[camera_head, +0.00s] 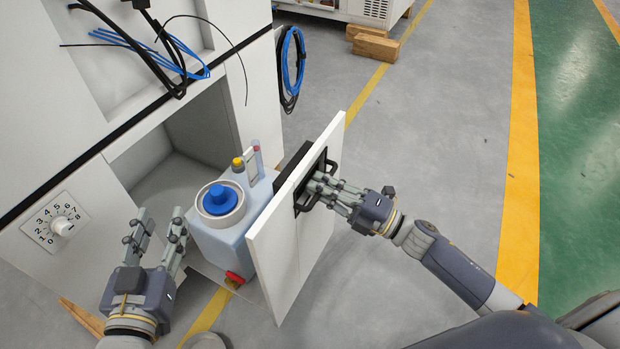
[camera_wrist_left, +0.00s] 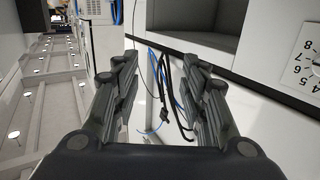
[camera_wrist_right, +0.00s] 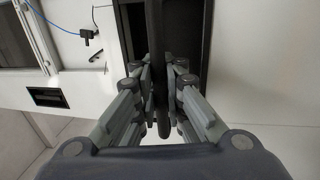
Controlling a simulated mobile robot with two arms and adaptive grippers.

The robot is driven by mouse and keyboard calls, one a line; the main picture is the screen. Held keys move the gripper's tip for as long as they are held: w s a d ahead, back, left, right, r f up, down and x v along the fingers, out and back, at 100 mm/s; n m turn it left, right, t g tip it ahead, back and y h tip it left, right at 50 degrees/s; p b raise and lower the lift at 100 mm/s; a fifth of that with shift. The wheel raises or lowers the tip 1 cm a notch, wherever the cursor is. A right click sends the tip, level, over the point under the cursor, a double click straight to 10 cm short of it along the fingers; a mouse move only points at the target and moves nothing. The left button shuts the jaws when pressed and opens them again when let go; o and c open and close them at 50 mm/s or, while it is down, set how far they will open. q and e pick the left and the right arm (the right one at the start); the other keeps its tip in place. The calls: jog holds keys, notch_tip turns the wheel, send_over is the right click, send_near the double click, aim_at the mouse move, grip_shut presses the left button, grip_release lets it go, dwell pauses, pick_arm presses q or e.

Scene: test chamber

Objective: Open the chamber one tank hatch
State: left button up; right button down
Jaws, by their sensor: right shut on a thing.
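The hatch (camera_head: 285,248) is a white panel with a black handle (camera_head: 308,203) on its outer side. It stands swung out from the white cabinet, and the compartment (camera_head: 178,150) behind it is exposed. A pale blue tank (camera_head: 222,240) with a blue cap (camera_head: 219,198) stands beside the hatch's inner side. My right gripper (camera_head: 318,188) is shut on the handle; the handle bar (camera_wrist_right: 157,60) passes between its fingers in the right wrist view. My left gripper (camera_head: 160,225) is open and empty, left of the tank and in front of the cabinet; its spread fingers also show in the left wrist view (camera_wrist_left: 160,75).
A numbered dial (camera_head: 62,226) is on the cabinet front at left. Black and blue cables (camera_head: 165,60) hang at the cabinet top, and a coiled hose (camera_head: 290,68) hangs on its side. Wooden blocks (camera_head: 375,46) lie on the far floor.

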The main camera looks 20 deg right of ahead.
jog(key=shift+f, duration=0.1)
jog(key=c, duration=1.7)
grip_release()
jog(key=v, duration=1.2)
jog(key=shift+s+d, duration=0.1)
